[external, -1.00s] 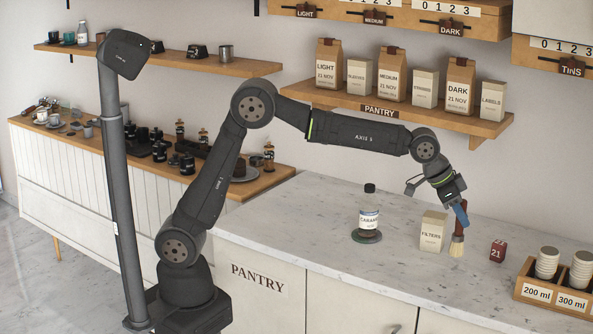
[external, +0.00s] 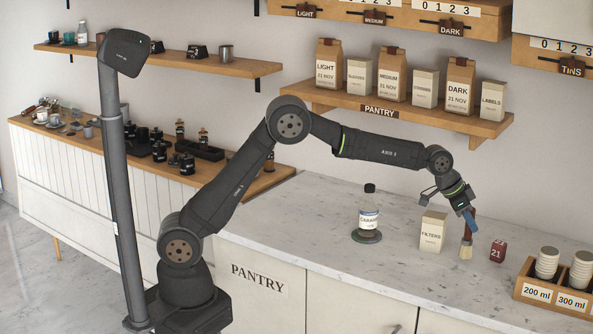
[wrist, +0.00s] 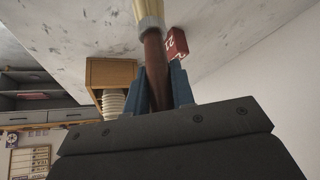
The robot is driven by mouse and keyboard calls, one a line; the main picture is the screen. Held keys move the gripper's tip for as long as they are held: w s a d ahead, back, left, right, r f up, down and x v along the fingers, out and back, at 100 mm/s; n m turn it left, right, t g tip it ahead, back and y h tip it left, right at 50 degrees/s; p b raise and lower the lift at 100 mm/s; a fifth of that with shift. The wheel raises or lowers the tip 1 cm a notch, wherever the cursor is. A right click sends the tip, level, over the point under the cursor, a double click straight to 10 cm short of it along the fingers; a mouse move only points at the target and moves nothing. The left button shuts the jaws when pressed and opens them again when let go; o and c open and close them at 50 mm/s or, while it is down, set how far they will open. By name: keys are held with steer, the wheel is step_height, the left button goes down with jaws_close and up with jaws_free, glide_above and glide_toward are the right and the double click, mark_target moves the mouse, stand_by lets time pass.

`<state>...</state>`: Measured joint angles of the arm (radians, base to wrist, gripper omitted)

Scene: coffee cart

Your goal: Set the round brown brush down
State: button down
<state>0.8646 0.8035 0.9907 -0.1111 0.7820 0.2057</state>
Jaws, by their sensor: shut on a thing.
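The round brown brush (external: 466,248) is upright over the pantry counter, bristles down, between the filters box and the red block. My gripper (external: 470,219) is shut on its brown handle. The bristle tips are at or just above the counter; I cannot tell if they touch. In the wrist view the brush (wrist: 155,62) runs up between the blue fingertips of my gripper (wrist: 160,88), and its bristle end is cut off by the top edge.
The filters box (external: 432,233) stands left of the brush and a red block (external: 497,251) right of it. A wooden cup holder (external: 552,293) is at far right. A caramel bottle (external: 368,217) stands on a dark round base. The marble counter's front (external: 400,274) is clear.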

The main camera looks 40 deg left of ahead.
mark_target(467, 238)
steer(key=shift+f, duration=1.4)
steer(key=shift+f, duration=0.1)
steer(key=c, duration=1.2)
jaws_free()
steer(key=shift+c, duration=0.2)
steer(key=shift+s+a+r, duration=0.1)
steer(key=shift+r, duration=0.3)
steer(key=v, duration=1.1)
steer(key=shift+s, duration=0.15)
steer(key=shift+a+r, duration=0.1)
